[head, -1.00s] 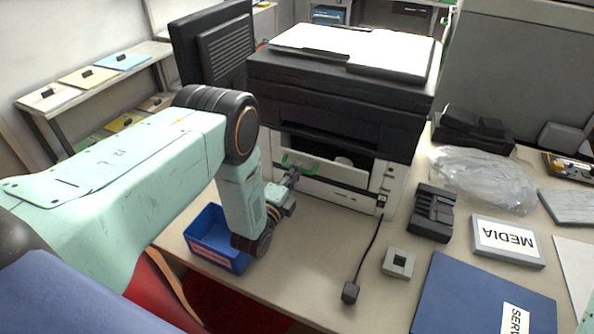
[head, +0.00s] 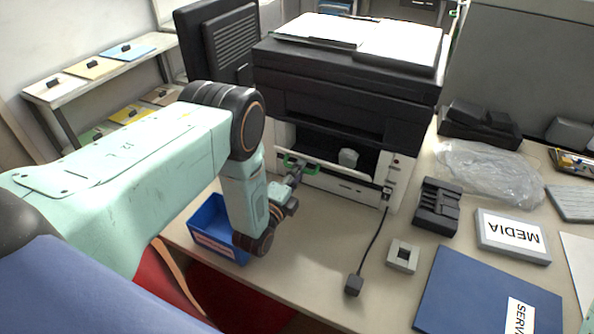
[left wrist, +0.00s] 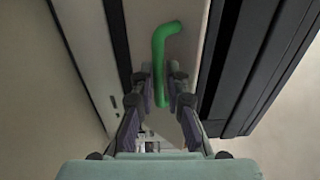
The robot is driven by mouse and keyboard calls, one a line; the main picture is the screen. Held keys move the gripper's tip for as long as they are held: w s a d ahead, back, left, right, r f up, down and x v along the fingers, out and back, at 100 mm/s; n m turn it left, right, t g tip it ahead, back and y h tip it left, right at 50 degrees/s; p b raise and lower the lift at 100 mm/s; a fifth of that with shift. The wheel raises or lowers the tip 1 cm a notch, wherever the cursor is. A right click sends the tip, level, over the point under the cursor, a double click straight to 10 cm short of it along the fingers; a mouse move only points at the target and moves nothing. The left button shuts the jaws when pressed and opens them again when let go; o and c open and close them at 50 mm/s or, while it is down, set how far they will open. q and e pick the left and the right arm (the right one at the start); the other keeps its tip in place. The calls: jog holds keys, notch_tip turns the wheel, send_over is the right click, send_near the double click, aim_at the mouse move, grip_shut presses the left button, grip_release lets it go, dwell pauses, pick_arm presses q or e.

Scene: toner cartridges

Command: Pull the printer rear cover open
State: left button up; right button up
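The printer (head: 345,95) stands on the table with its white lower section facing me. Its rear cover is tilted away from the body, and a dark opening shows behind it with a pale rounded part (head: 348,157) inside. A green handle (head: 311,169) sits on the cover. My left gripper (head: 296,174) is at this handle. In the left wrist view its two fingers (left wrist: 160,82) lie close on both sides of the green handle (left wrist: 160,50), in front of the pale cover panel (left wrist: 187,42). The fingers hide part of the cover. My right gripper is out of view.
A blue bin (head: 211,236) stands below my left forearm. A cable with a dark plug (head: 354,285) runs from the printer. A black tray (head: 437,207), a grey square part (head: 403,256), a MEDIA box (head: 512,236) and a blue folder (head: 470,285) lie to the right.

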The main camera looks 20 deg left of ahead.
pick_arm(q)
jog(key=o, duration=0.4)
jog(key=shift+w+f, duration=0.1)
jog(key=shift+w, duration=0.1)
jog(key=shift+c, duration=0.2)
jog(key=shift+s, duration=0.25)
jog(key=s, duration=1.1)
jog(key=shift+s+a+f, duration=0.15)
jog(key=shift+s+a, duration=0.1)
jog(key=shift+s, duration=0.1)
jog(key=shift+s, duration=0.1)
